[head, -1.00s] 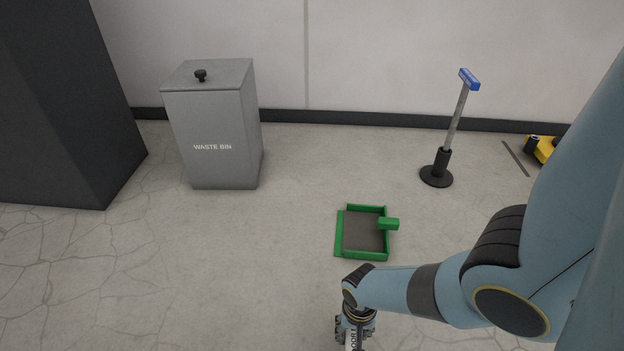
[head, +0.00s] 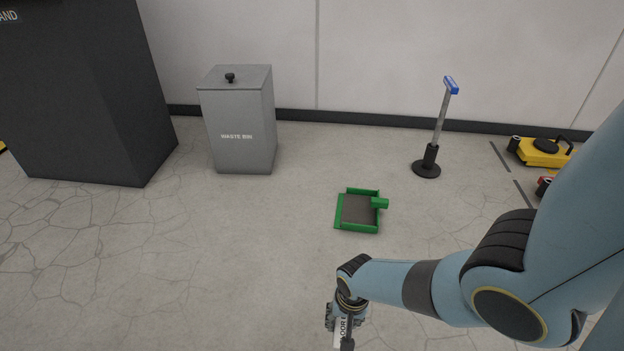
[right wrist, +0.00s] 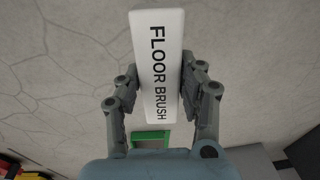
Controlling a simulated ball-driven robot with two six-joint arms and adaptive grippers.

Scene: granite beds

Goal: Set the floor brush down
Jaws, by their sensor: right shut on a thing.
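The floor brush (right wrist: 158,65) shows in the right wrist view as a white block lettered FLOOR BRUSH. My right gripper (right wrist: 156,85) is shut on it, one finger on each side. In the head view the right gripper (head: 345,318) hangs near the bottom edge, and a small part of the white floor brush (head: 341,332) shows with some lettering. The lower part of the brush is cut off there. The gripper is nearer to me than the green dustpan. My left gripper is not in view.
A green dustpan (head: 358,228) lies on the cracked floor. A grey waste bin (head: 238,135) stands by the wall, left of it. A blue-topped post on a black base (head: 427,169) and a yellow machine (head: 543,155) stand right.

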